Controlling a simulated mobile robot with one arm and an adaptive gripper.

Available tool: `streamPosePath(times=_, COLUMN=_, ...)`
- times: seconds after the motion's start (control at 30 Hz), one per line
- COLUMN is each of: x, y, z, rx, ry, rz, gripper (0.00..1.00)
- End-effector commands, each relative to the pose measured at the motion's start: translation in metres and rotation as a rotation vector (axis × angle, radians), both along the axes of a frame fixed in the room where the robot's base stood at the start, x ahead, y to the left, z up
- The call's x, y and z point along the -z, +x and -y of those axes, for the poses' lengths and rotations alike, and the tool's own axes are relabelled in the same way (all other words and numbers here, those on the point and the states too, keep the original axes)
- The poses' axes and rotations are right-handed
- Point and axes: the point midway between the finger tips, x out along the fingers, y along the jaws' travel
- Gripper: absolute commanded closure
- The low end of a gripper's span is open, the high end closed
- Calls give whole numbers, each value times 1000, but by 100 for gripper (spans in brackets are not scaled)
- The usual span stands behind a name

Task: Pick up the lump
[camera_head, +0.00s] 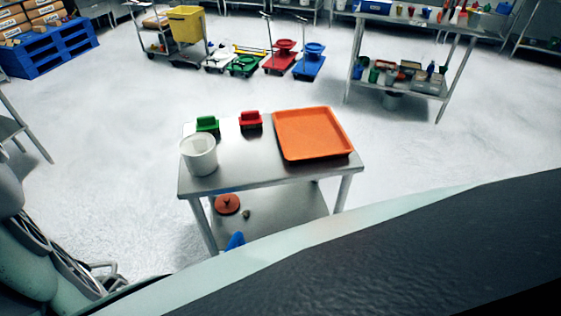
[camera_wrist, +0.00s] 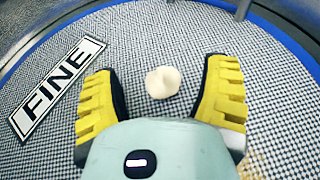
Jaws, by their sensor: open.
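In the wrist view the lump (camera_wrist: 162,82) is a small, rounded, cream-white piece lying on a grey woven mesh (camera_wrist: 180,30). My gripper (camera_wrist: 162,88) is open, with one yellow ridged finger to the left of the lump and the other to its right. Gaps show between the lump and both fingers. The lump sits between the fingertips, and I cannot tell the gripper's exact height above the mesh. In the head view neither the lump nor my gripper shows.
A "FINE" label (camera_wrist: 58,87) lies left of the gripper. A blue rim (camera_wrist: 285,38) curves around the mesh. In the head view a steel table (camera_head: 235,160) holds a white bucket (camera_head: 199,157), an orange tray (camera_head: 312,134), a green item (camera_head: 207,124) and a red item (camera_head: 250,120).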

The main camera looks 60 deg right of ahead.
Motion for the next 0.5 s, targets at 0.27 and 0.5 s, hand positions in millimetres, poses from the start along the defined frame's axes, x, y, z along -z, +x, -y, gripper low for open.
streamPosePath(times=0.27, x=0, y=0, z=0, rx=-1, ry=0, rz=1, gripper=28)
streamPosePath(times=0.5, x=0, y=0, z=0, rx=-1, ry=0, rz=0, gripper=52)
